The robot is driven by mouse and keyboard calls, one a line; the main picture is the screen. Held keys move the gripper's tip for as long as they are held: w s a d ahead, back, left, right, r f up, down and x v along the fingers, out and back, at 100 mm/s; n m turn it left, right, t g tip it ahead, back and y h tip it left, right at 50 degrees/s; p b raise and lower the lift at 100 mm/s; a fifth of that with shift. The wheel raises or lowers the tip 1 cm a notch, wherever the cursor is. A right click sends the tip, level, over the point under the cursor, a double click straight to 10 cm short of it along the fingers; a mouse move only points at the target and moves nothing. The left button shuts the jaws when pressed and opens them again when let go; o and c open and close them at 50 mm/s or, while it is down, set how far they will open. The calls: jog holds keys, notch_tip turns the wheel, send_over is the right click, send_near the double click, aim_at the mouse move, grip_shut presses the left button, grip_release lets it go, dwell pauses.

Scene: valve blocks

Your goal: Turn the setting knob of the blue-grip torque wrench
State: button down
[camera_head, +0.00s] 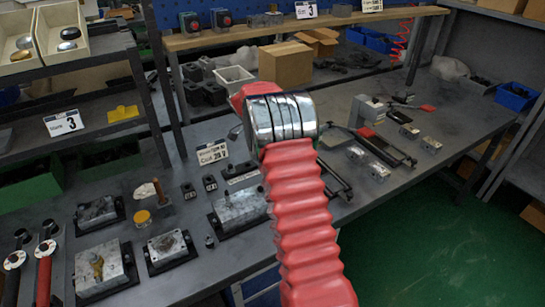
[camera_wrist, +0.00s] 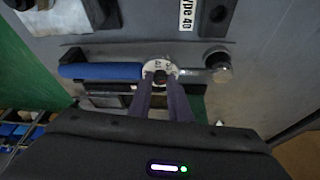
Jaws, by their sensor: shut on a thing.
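In the wrist view the torque wrench lies across the picture, with its blue grip (camera_wrist: 100,71) on the left and its metal head (camera_wrist: 218,66) on the right. A white numbered dial (camera_wrist: 160,66) sits between them, at the grip's right end. My gripper (camera_wrist: 160,79) reaches up from below, its two dark fingers shut on the setting knob at the dial. The fingers hide most of the knob. The blue grip and my gripper cannot be made out in the head view. There, a red-grip wrench (camera_head: 44,275) with a white dial lies at lower left.
In the wrist view a black holder (camera_wrist: 205,18) and a "Type 40" label stand above the wrench. In the head view several metal valve blocks (camera_head: 238,208) sit on the grey bench. A cardboard box (camera_head: 285,64) stands behind. Free bench shows at right.

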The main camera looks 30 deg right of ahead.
jog(key=c, duration=1.6)
grip_release()
jog(key=shift+c, duration=0.2)
jog(key=v, duration=1.3)
jog(key=shift+r, duration=0.3)
jog(key=shift+w+a, duration=0.1)
jog(key=shift+w, duration=0.05)
